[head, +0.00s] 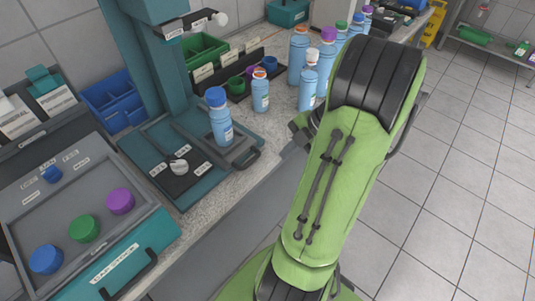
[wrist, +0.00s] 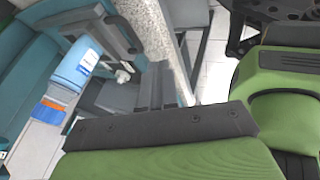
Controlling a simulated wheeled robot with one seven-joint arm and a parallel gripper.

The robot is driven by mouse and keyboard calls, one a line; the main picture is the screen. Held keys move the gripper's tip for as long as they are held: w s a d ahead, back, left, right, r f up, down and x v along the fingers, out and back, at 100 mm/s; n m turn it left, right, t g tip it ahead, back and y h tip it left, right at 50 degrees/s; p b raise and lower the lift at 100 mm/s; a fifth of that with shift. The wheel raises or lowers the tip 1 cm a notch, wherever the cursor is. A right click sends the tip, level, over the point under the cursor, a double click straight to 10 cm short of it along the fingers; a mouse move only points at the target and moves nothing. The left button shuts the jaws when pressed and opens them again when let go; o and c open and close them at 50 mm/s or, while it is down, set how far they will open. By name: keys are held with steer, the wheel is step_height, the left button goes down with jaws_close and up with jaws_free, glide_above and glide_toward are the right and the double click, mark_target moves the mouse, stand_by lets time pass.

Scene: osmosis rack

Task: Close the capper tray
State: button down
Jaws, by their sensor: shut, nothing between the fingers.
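The capper is a teal machine with a tall column (head: 150,60) and a flat base. Its grey tray (head: 243,150) sticks out at the base's right side, with a dark handle at its outer end. A blue-capped bottle (head: 220,126) stands upright at the tray. In the wrist view the bottle (wrist: 77,66) appears cap-down in the picture, beside the tray's dark frame (wrist: 122,35). My gripper (wrist: 138,88) is shut and empty, close to the handle end; I cannot tell whether it touches. In the head view my green arm mostly hides it.
Several blue bottles (head: 309,80) stand on the counter behind my arm. A rack with caps (head: 236,84) and a green bin (head: 205,55) are at the back. A cap station (head: 120,202) with blue, green and purple caps is at left. Tiled floor is open at right.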

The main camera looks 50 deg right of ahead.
mark_target(232, 146)
steer(key=w+a+f, duration=0.1)
steer(key=w+f, duration=0.1)
steer(key=w+a+f+b, duration=0.1)
steer(key=w+f, duration=0.2)
steer(key=w+a+f, duration=0.1)
steer(key=w+f, duration=0.1)
steer(key=f, duration=0.1)
steer(key=shift+w+a+b, duration=0.1)
steer(key=shift+w+b, duration=0.15)
steer(key=shift+b, duration=0.1)
steer(key=shift+w, duration=0.15)
steer(key=w, duration=0.7)
steer(key=w+b, duration=0.1)
steer(key=w, duration=0.7)
steer(key=shift+w+a+r, duration=0.1)
steer(key=shift+w+a, duration=0.1)
steer(key=shift+w, duration=0.15)
steer(key=shift+w+r, duration=0.1)
steer(key=shift+a, duration=0.1)
